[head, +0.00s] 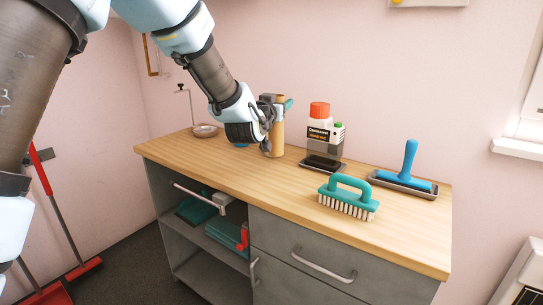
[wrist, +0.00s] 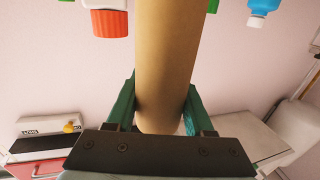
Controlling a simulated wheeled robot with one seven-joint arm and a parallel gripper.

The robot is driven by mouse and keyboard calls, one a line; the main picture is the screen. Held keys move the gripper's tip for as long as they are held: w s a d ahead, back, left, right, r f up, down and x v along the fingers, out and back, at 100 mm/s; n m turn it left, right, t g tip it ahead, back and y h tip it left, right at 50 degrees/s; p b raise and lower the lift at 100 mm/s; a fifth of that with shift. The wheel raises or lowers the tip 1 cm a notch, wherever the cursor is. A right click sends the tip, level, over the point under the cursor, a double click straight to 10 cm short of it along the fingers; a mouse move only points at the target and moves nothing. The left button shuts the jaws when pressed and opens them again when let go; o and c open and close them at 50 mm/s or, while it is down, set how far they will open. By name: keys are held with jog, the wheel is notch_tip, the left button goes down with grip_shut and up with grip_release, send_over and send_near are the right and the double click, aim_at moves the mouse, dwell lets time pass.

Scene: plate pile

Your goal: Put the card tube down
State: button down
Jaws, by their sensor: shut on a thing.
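The card tube (head: 277,140) is a plain tan cylinder, held upright over the left part of the wooden counter (head: 240,172). My gripper (head: 281,102) is shut on it near its top end, with teal fingers on both sides. In the wrist view the tube (wrist: 165,50) runs between the two green fingers. The tube's lower end is at or very close to the counter top; I cannot tell whether it touches. Part of the tube is hidden behind my gripper in the head view.
A small dish (head: 205,131) is at the back left. The front-left counter is clear.

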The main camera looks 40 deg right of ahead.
notch_tip(320, 180, down, 10)
jog(key=p, duration=0.2)
jog(key=shift+r, duration=0.2)
jog(key=shift+f, duration=0.15)
jog(key=shift+c, duration=1.4)
grip_release()
jog(key=b, duration=0.3)
send_near(274, 141)
jog(key=x, duration=0.4)
jog(key=shift+d, duration=0.1)
jog(key=shift+s+a, duration=0.25)
jog(key=shift+a, duration=0.35)
